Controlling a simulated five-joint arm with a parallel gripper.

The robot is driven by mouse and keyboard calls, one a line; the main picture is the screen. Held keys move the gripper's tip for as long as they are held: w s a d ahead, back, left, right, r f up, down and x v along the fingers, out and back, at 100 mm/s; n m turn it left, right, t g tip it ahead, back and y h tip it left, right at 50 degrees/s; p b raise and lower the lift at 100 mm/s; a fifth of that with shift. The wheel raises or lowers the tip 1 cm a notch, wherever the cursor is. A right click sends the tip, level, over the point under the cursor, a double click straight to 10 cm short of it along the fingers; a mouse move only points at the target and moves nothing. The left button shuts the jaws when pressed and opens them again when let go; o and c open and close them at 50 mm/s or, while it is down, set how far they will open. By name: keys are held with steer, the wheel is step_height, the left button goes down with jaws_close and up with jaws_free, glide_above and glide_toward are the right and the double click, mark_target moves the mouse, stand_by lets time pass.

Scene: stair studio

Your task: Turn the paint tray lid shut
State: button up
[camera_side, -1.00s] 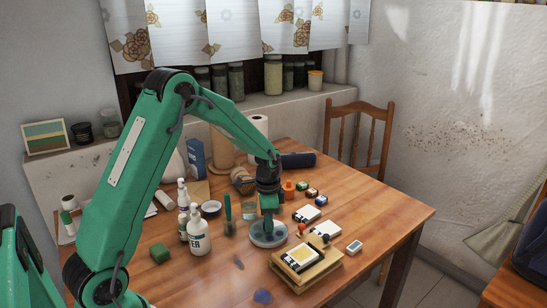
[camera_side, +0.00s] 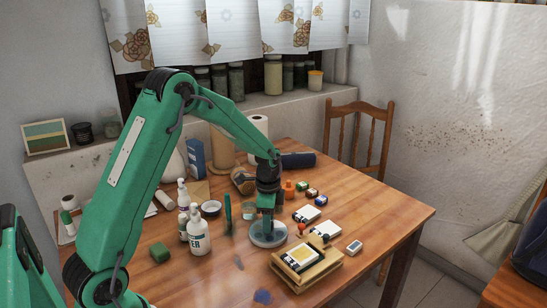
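The round grey-blue paint tray with its lid (camera_side: 280,239) sits on the wooden table, near its middle. My green gripper (camera_side: 267,232) points straight down over the tray. Its lower end reaches the middle of the lid and hides that part. The fingers are too small and merged to tell whether they are open or shut, or whether they hold a knob. How far the lid is turned cannot be made out.
White bottles (camera_side: 199,236) and a green upright object (camera_side: 228,212) stand left of the tray. Small paint pots (camera_side: 302,187) are behind right. The table's right end (camera_side: 405,213) is clear.

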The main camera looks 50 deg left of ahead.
steer(key=shift+o, duration=0.2)
steer(key=shift+r, duration=3.85)
steer(key=s+d+r+n+t, duration=0.35)
steer(key=s+d+r, duration=0.35)
steer(key=s+r, duration=0.3)
steer(key=s+d+r+n+t, duration=0.1)
steer(key=s+d+n, duration=0.1)
steer(key=s, duration=0.4)
steer(key=s+d+r+n+t, duration=0.1)
steer(key=s+d+r+n, duration=0.1)
steer(key=s, duration=0.4)
steer(key=shift+s+d+r+n, duration=0.25)
steer(key=shift+s+r+n, duration=0.1)
steer(key=shift+n, duration=0.4)
